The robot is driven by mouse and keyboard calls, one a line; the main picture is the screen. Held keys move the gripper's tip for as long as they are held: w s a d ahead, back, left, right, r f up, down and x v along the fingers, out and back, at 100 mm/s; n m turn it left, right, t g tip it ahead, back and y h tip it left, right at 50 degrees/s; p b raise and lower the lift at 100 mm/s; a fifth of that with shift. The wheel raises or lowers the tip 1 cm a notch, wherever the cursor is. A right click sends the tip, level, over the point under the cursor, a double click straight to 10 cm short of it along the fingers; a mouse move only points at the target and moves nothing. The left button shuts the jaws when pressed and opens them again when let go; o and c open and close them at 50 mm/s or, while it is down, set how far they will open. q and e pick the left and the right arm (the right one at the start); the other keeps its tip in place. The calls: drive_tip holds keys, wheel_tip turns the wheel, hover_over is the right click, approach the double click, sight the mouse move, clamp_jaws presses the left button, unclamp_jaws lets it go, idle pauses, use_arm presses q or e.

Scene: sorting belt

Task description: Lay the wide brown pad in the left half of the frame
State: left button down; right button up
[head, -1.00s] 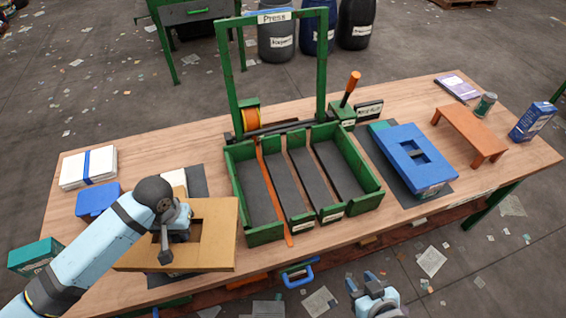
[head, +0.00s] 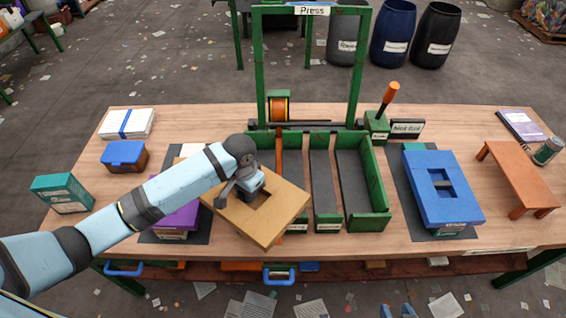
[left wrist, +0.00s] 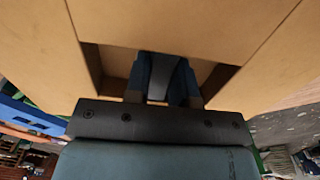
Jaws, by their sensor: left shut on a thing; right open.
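The wide brown pad (head: 273,225) is a flat tan board with a rectangular cutout; it also fills much of the left wrist view (left wrist: 190,25). My left gripper (head: 250,188) is shut on it at the cutout, with its fingers (left wrist: 163,80) in the opening. The pad hangs turned askew over the front left of the green frame (head: 370,222), hiding its left part. Dark channels show in the frame's right part. An orange strap (head: 278,148) runs into the frame from the back.
A purple-topped stack (head: 178,219) stands left of the frame. A blue slotted pad (head: 425,203) lies on a stack at right, near an orange stand (head: 517,172). The press arch (head: 362,70) and orange-handled lever (head: 390,95) rise behind the frame.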

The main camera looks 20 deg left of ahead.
use_arm(q)
drive_tip(key=w+f+m+b, duration=0.1)
drive_tip(key=w, duration=0.1)
drive_tip(key=w+d+f+m+b, duration=0.1)
drive_tip(key=w+m, duration=0.1)
drive_tip(key=w, duration=0.1)
drive_tip(key=w+d+f+m+b, duration=0.1)
drive_tip(key=w, duration=0.2)
drive_tip(key=shift+d+m, duration=0.25)
drive_tip(key=shift+m, duration=0.05)
drive_tip(key=w+d+m+b, duration=0.1)
drive_tip(key=w+m+b, duration=0.2)
drive_tip(key=w+m, duration=0.2)
drive_tip(key=w, duration=0.3)
drive_tip(key=shift+d+f+m, duration=0.2)
drive_tip(key=shift+f+m, duration=0.15)
drive_tip(key=shift+m, duration=0.05)
use_arm(e)
wheel_tip(320, 180, down, 7)
drive_tip(key=shift+w+d, duration=0.15)
drive_tip(key=shift+w, duration=0.15)
drive_tip(key=shift+r, duration=0.1)
use_arm(q)
drive_tip(key=shift+p, duration=0.45)
use_arm(e)
drive_tip(key=shift+r, duration=0.5)
